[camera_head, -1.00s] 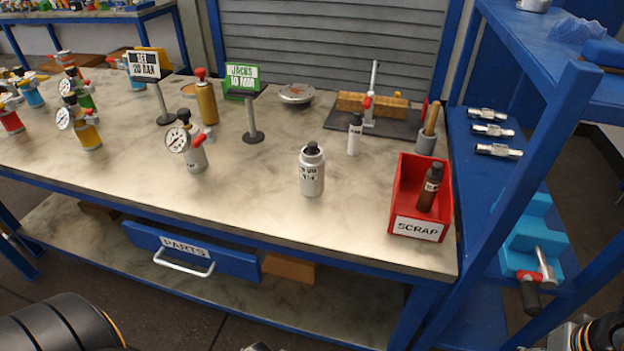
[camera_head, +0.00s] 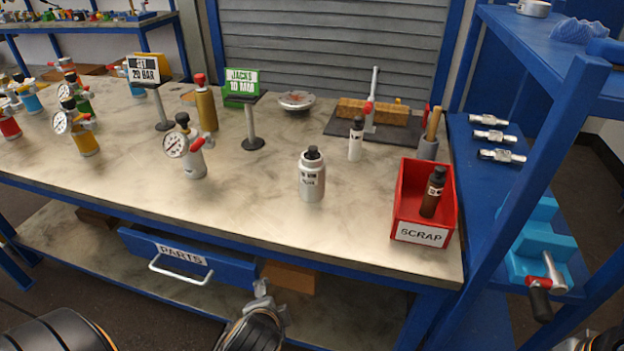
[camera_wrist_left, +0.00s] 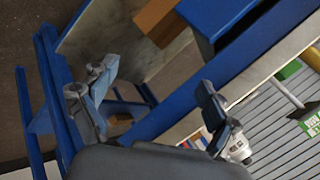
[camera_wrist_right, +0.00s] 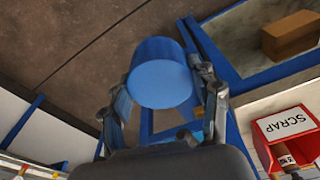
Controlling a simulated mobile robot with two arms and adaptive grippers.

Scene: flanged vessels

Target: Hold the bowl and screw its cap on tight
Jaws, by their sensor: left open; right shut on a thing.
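My right gripper (camera_wrist_right: 165,88) is shut on a blue cylinder (camera_wrist_right: 160,75), with a finger on each side of it in the right wrist view. Its round, flat-looking face is toward the camera; I cannot tell whether it is the bowl or the cap. My left gripper (camera_wrist_left: 155,90) is open and empty, its fingers wide apart in the left wrist view. In the head view the left gripper (camera_head: 262,290) is low at the bottom, in front of the bench. The right gripper's jaws and the blue cylinder do not show in the head view.
The bench holds a silver black-capped bottle (camera_head: 312,175), a red scrap bin (camera_head: 423,234) with a dark bottle inside, a gauge vessel (camera_head: 190,150) and two sign stands. A blue drawer (camera_head: 190,257) is under it. A blue shelf stands right.

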